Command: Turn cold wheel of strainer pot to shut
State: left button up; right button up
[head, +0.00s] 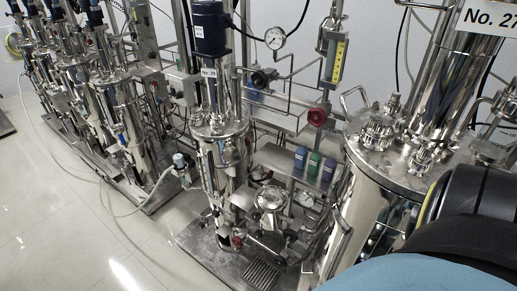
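Neither of my grippers is in view. A small steel pot (270,198) stands low on the middle skid, right of the tall vessel; I cannot tell for sure that it is the strainer pot. Small dark wheels sit around it, one behind it (261,173) and one at its lower right (290,236). A red wheel (317,117) is on the pipework higher up, and a dark wheel (263,78) is left of it. No wheel carries a readable cold mark, and I cannot tell which are open or shut.
The tall vessel with a blue motor (209,28) stands mid-frame. A large vessel (375,165) marked No. 27 fills the right side. Blue, green and purple bottles (314,165) stand on a shelf. More skids line the left. The tiled floor (65,215) at lower left is mostly clear, with a hose.

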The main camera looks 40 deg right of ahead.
aim_at(287, 233)
jog(key=i, duration=2.05)
jog(key=z, duration=3.35)
